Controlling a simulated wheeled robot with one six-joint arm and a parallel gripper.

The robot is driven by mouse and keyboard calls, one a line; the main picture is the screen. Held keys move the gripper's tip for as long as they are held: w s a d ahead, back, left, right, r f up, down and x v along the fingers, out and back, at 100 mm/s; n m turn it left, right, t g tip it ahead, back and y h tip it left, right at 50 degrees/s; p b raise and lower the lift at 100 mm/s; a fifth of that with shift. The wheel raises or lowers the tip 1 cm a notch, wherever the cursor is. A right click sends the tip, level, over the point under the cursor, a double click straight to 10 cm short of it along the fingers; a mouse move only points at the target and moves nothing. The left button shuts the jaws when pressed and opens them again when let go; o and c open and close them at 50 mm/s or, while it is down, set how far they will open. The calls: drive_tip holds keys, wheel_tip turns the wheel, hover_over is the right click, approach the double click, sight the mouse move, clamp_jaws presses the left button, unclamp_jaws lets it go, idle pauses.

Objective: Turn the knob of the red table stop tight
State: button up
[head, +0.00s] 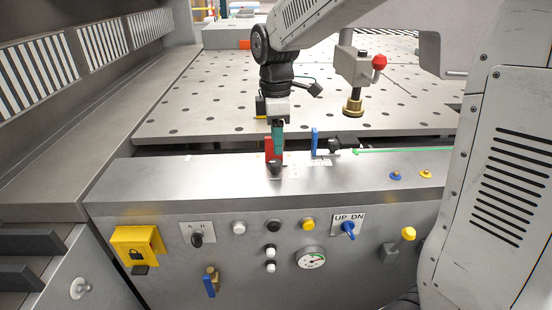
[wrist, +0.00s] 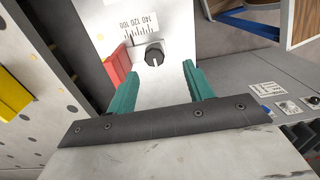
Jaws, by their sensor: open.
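The red table stop (head: 268,148) stands at the back edge of the machine's front ledge, partly behind my gripper. Its black knob (head: 275,168) is just below my fingertips. In the wrist view the red stop (wrist: 117,66) is left of the black knob (wrist: 154,54), which has a pale pointer line. A printed scale (wrist: 140,28) lies beyond the knob. My gripper (wrist: 160,70) is open, with teal fingers spread and nothing between them. The knob appears ahead of the tips, in line with the gap. In the head view my gripper (head: 277,152) points down over the stop.
A blue stop (head: 315,140) with its own black knob (head: 335,145) stands close to the right. A perforated table (head: 210,105) lies behind.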

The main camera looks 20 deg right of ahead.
sight(275, 162)
drive_tip(key=shift+w+r+n, duration=0.35)
drive_tip(key=shift+r+n, duration=0.1)
drive_tip(key=shift+n, duration=0.35)
drive_tip(key=shift+f+n, duration=0.2)
drive_tip(key=shift+n, duration=0.4)
wheel_tip(275, 162, down, 8)
drive_tip(key=shift+r, duration=0.25)
drive_tip(key=c, duration=1)
